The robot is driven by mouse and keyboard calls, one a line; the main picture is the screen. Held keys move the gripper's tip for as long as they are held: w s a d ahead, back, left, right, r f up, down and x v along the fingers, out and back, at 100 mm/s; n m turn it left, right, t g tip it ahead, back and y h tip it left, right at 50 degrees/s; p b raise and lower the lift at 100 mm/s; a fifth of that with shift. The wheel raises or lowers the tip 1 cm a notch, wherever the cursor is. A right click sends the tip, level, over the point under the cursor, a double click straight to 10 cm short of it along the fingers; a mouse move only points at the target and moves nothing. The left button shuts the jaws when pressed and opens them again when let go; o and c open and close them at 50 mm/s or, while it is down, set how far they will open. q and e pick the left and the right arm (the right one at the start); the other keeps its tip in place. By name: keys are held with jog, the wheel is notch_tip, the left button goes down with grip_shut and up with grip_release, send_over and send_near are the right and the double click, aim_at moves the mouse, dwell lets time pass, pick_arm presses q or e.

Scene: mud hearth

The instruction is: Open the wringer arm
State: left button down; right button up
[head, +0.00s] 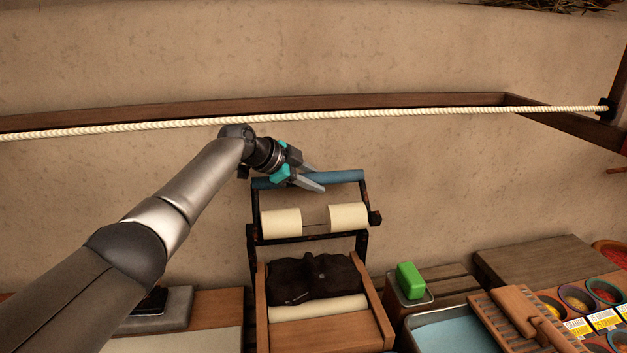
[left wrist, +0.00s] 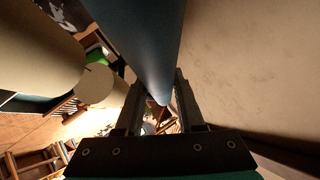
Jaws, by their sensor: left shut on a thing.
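The wringer arm is a dark frame with a blue bar (head: 343,177) across its top and two cream roller pieces (head: 281,222) below it. It stands raised above the lower cream roller (head: 318,308) of the wooden wringer. A dark cloth (head: 315,278) lies in the wringer just behind that lower roller. My left gripper (head: 314,177) is at the blue bar, shut on it. In the left wrist view the blue bar (left wrist: 145,45) runs down between the two fingers (left wrist: 157,105). My right gripper is out of view.
A rope (head: 300,115) runs along a wooden rail above my gripper. A green block (head: 410,280) sits on a stand at right. A blue-lined tray (head: 450,335), a washboard-like wooden piece (head: 510,320) and small bowls (head: 577,298) are farther right. The mud wall is behind.

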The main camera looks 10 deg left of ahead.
pick_arm(q)
jog(key=c, duration=0.5)
grip_release()
jog(key=v, duration=1.2)
